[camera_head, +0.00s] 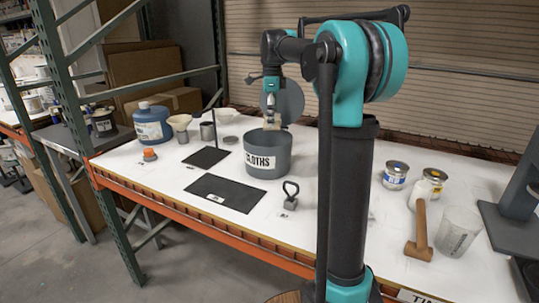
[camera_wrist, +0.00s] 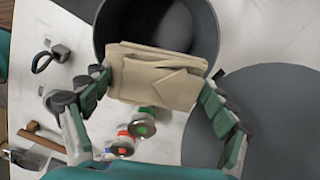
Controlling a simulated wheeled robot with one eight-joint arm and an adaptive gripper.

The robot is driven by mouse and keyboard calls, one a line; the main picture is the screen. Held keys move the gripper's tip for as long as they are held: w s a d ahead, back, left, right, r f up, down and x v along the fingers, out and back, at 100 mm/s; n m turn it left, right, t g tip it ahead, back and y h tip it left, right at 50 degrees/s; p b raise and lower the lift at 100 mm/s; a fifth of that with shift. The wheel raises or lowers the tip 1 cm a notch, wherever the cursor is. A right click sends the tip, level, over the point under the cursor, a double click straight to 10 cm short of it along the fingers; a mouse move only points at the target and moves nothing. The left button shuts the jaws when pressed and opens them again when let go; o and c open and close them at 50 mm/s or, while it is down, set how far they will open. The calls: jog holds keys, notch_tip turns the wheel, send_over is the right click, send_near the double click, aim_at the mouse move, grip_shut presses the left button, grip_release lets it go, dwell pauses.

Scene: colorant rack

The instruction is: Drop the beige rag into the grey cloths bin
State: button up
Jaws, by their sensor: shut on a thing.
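The beige rag (camera_wrist: 158,78) is folded and pinched between the two fingers of my gripper (camera_wrist: 160,90) in the wrist view. In the head view the rag (camera_head: 271,124) shows small at the end of my gripper (camera_head: 271,112), over the grey bin. The grey cloths bin (camera_head: 266,163) stands on the white table with a CLOTHS label on its front. Its dark open inside (camera_wrist: 150,22) shows behind the rag in the wrist view. The rag hides part of the bin's rim and floor.
The bin's round grey lid (camera_head: 287,98) stands raised at its back. A looped weight (camera_head: 290,196), dark mats (camera_head: 226,193), a blue tub (camera_head: 153,122) and funnel (camera_head: 179,124) are around it. Tins (camera_head: 395,175), a mallet (camera_head: 420,235) and a clear beaker (camera_head: 457,232) are at right.

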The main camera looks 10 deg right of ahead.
jog(key=shift+f, duration=2.3)
jog(key=o, duration=1)
notch_tip(320, 180, up, 12)
